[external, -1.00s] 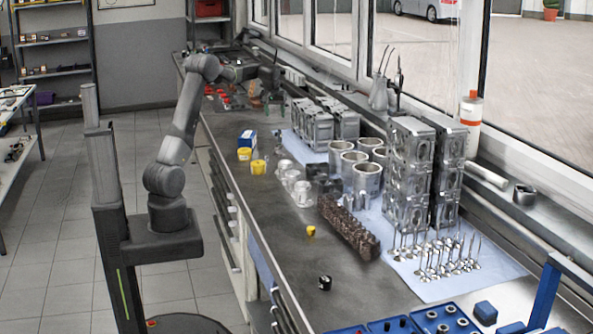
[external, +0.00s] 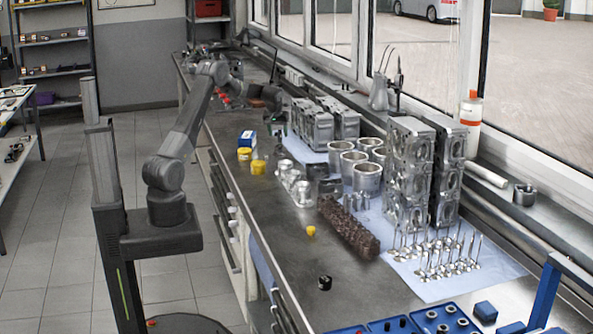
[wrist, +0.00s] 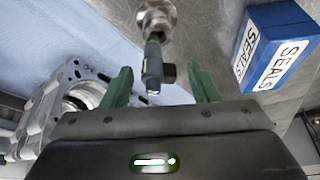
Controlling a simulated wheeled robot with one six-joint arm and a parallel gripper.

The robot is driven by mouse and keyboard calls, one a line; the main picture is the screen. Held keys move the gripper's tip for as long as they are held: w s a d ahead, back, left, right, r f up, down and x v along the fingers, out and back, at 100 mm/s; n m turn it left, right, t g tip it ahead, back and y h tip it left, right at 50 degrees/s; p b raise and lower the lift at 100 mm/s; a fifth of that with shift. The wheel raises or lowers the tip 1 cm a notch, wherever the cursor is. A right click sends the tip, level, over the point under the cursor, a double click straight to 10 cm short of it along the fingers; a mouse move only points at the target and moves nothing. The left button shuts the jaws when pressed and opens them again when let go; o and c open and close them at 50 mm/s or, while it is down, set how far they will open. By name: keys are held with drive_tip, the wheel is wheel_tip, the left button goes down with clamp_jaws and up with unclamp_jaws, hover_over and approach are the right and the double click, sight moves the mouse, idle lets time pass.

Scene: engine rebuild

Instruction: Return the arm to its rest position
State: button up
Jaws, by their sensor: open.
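My arm (external: 190,125) stands at the left of the long bench and reaches forward over its far part. My gripper (external: 284,127) is over the bench, beside the grey housings. In the wrist view, the two green fingers of my gripper (wrist: 161,84) are spread wide apart. A slim grey and black piece (wrist: 153,65) shows between them, with a round silver part (wrist: 157,15) at its far end. I cannot tell how close this piece is to the fingers; neither finger touches it visibly.
A blue and white SEALS box (wrist: 280,45) lies right of the gripper in the wrist view. A grey metal housing (wrist: 45,115) is at the left on blue cloth. Silver cylinders (external: 367,178) and stacked grey blocks (external: 408,170) stand nearer along the bench. The aisle floor (external: 45,230) is clear.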

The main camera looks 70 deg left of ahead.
drive_tip(key=shift+w+a+r+b, duration=0.15)
drive_tip(key=shift+a+r+b, duration=0.05)
drive_tip(key=shift+r+b, duration=0.15)
drive_tip(key=shift+d+r, duration=0.1)
drive_tip(key=shift+r, duration=0.75)
